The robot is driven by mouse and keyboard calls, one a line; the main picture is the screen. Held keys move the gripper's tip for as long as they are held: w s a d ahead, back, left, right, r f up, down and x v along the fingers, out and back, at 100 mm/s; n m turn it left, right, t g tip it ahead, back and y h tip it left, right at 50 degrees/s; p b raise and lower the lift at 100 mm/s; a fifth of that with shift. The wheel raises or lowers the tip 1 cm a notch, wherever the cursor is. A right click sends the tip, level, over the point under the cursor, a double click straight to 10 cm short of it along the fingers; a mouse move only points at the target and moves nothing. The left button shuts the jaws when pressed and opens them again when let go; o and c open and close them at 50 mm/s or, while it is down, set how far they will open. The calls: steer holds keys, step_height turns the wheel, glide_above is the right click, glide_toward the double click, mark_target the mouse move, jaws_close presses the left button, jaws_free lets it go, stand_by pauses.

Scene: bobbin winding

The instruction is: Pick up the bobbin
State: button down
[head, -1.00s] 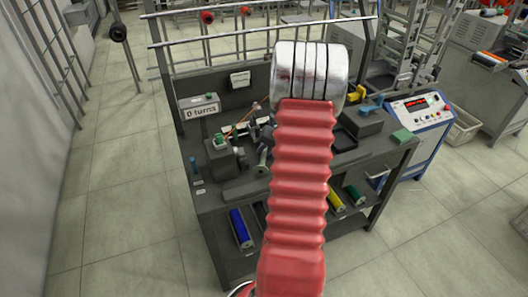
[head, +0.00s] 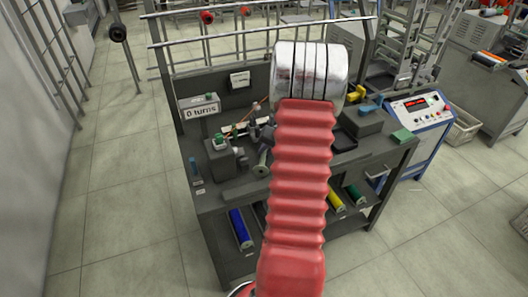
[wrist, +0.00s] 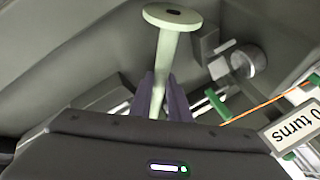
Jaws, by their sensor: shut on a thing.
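The bobbin (wrist: 166,50) is pale green, with a thin stem and a round flange with a dark centre hole at the top of the wrist view. The jaws of my gripper (wrist: 162,88) are shut on its stem, one dark purple finger on each side. Its other end is hidden behind my gripper body. In the head view the bobbin (head: 262,169) shows small at the front of the bench, left of my red arm, which hides most of the gripper. I cannot tell whether the bobbin touches the bench.
The grey workbench (head: 230,193) carries a winding device (head: 220,160) and a "0 turns" sign (head: 200,108). An orange wire (wrist: 265,104) runs near the bobbin in the wrist view. Coloured rolls lie on the lower shelf. A blue-white meter box (head: 420,107) stands right.

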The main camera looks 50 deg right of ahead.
step_height(320, 180, up, 18)
stand_by(0.8)
steer(key=shift+a, duration=0.1)
stand_by(0.5)
